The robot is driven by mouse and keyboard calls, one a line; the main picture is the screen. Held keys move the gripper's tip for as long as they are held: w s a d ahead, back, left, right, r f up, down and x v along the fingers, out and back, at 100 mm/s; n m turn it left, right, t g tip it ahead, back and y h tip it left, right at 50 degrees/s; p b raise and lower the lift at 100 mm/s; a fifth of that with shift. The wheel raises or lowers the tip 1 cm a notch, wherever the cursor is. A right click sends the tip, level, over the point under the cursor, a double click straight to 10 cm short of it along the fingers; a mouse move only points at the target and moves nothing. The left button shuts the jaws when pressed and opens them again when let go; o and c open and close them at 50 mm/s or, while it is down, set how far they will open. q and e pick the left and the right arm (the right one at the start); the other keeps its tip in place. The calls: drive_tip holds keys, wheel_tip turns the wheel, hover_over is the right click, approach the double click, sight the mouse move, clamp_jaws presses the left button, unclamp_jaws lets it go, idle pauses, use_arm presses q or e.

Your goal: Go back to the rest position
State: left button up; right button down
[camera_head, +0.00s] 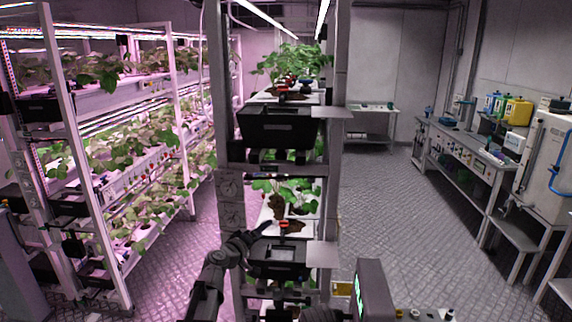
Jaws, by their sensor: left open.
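My left arm comes up from the bottom, left of centre. My left gripper (256,236) is open, with nothing seen between its fingers. It is in front of the middle plant rack, beside the lower black box (277,258); I cannot tell whether it touches the rack. My right gripper is not in view.
The middle rack (223,120) stands straight ahead, with leafy plants (290,62) and an upper black box (278,126). A lit multi-tier rack (88,170) fills the left. A bench (462,145) with containers lines the right wall. The floor (385,205) between is clear.

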use_arm(q)
drive_tip(key=s+d+f+m+g+b, duration=0.4)
drive_tip(key=s+d+f+m+g, duration=0.4)
drive_tip(key=s+d+f, duration=0.65)
drive_tip(key=s+a+f+m+g+y+b, duration=0.1)
drive_tip(key=s+a+f+g+y+b, duration=0.1)
drive_tip(key=s+f, duration=0.4)
drive_tip(key=s+a+f+m+g+y+b, duration=0.1)
drive_tip(key=s+a+f+g+y+b, duration=0.2)
drive_tip(key=s, duration=1.2)
drive_tip(key=shift+a+f+m+g+y, duration=0.4)
drive_tip(key=shift+a+f+g+y, duration=0.6)
drive_tip(key=shift+a+f+y, duration=0.95)
drive_tip(key=shift+d+f+h, duration=0.35)
drive_tip(key=shift+d+h, duration=0.05)
drive_tip(key=shift+h, duration=0.05)
